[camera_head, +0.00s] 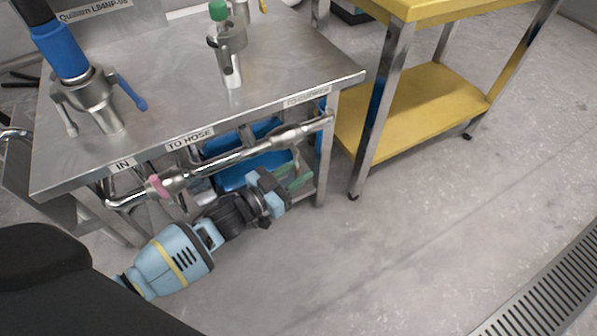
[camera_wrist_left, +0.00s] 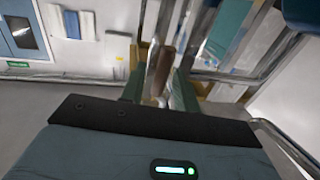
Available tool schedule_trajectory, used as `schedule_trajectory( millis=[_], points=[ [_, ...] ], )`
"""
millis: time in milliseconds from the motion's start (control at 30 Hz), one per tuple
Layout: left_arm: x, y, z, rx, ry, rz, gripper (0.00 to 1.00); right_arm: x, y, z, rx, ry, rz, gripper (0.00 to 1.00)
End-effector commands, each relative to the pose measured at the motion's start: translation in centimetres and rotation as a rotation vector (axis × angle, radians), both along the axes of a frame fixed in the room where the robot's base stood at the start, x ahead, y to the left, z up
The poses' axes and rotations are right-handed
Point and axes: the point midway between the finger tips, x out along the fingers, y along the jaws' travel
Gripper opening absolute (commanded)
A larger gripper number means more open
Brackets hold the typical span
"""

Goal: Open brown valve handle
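My left gripper (camera_head: 296,179) reaches in from the lower left, under the front edge of the metal table, close below the horizontal steel pipe. In the left wrist view, a brown upright bar (camera_wrist_left: 162,72), which looks like the brown valve handle, stands between the two greenish fingers of the gripper (camera_wrist_left: 160,88). The fingers look apart, with gaps beside the bar; whether either touches it is unclear. In the head view I cannot make out the brown handle; the gripper may hide it. My right gripper is not in view.
The steel pipe (camera_head: 228,161) runs along the metal table's front, with a pink valve handle (camera_head: 157,187) at its left. Blue bins (camera_head: 222,143) sit under the table (camera_head: 280,55). A yellow cart (camera_head: 418,108) stands at right. The grey floor in front is clear.

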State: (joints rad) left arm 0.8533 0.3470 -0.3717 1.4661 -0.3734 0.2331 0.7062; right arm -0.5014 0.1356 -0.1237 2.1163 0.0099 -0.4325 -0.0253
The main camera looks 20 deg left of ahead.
Motion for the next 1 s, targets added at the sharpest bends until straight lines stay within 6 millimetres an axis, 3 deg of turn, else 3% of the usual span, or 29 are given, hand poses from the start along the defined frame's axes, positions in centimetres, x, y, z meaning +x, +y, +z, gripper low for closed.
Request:
schedule_trajectory(
  millis=[367,600,1000],
  points=[
    [0.50,-0.25,0.03,0.000,0.001,0.001,0.30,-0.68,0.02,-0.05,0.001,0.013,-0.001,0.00],
    [0.49,-0.25,0.03,0.000,0.000,0.001,0.00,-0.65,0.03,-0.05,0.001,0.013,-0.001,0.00],
    [0.07,-0.35,0.00,-0.009,-0.008,0.000,0.00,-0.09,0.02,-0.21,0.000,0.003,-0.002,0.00]
  ],
)
